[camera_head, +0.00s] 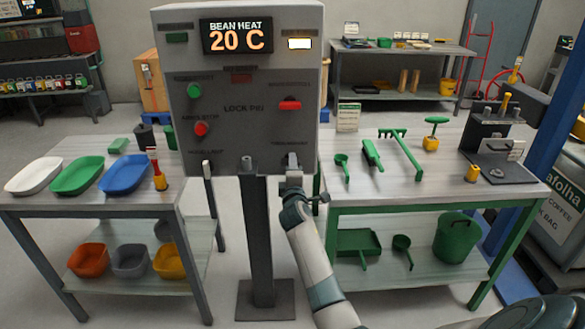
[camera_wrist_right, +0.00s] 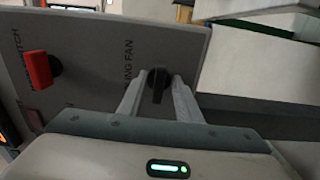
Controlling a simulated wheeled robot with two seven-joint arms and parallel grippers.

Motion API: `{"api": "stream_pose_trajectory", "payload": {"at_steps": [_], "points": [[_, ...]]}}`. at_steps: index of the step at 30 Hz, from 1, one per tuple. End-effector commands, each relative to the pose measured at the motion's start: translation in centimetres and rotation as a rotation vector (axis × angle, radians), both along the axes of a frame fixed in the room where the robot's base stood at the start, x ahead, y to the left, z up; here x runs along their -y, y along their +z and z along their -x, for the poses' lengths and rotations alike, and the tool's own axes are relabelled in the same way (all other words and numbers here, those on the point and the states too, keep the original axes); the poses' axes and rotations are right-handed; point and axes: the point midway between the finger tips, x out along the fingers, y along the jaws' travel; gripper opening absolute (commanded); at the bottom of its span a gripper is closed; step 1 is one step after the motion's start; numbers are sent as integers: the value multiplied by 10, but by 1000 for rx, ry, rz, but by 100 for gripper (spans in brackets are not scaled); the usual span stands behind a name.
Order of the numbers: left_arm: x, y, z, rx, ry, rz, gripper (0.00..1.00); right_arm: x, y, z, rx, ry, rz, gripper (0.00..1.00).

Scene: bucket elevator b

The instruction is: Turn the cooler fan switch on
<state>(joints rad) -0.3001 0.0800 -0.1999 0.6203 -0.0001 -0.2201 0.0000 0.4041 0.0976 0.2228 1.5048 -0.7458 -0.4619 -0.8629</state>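The grey control panel (camera_head: 245,130) stands on a dark post in the middle of the head view. Its display (camera_head: 237,36) reads "BEAN HEAT 20 C". In the wrist view the black fan switch knob (camera_wrist_right: 158,84) is beside a label of which "ING FAN" is readable. My right gripper (camera_head: 292,160) is at the panel's lower right corner and hides the knob in the head view. In the wrist view the right gripper (camera_wrist_right: 160,80) is open, with one finger on each side of the knob; contact is unclear. My left gripper is not in view.
The panel also has a green button (camera_head: 194,90), a red knob (camera_head: 200,129) and a red switch (camera_head: 290,105), which also shows in the wrist view (camera_wrist_right: 40,70). Tables with trays (camera_head: 78,176) and green tools (camera_head: 372,154) flank the post.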

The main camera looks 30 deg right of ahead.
Motion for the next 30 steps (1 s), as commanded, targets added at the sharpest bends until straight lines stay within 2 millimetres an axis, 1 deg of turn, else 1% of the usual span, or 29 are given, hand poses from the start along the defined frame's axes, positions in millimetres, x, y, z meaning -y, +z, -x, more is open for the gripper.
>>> {"api": "stream_pose_trajectory", "payload": {"at_steps": [8,11,17,22,30], "points": [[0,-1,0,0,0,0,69,-4,0,7,1,0,1,31],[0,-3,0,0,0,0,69,-9,0,14,2,0,1,31],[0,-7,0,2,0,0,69,-24,-1,38,0,1,1,31],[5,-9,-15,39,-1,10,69,-41,-2,65,1,2,0,31],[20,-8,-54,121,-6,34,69,-68,-3,111,0,1,-2,31]]}}
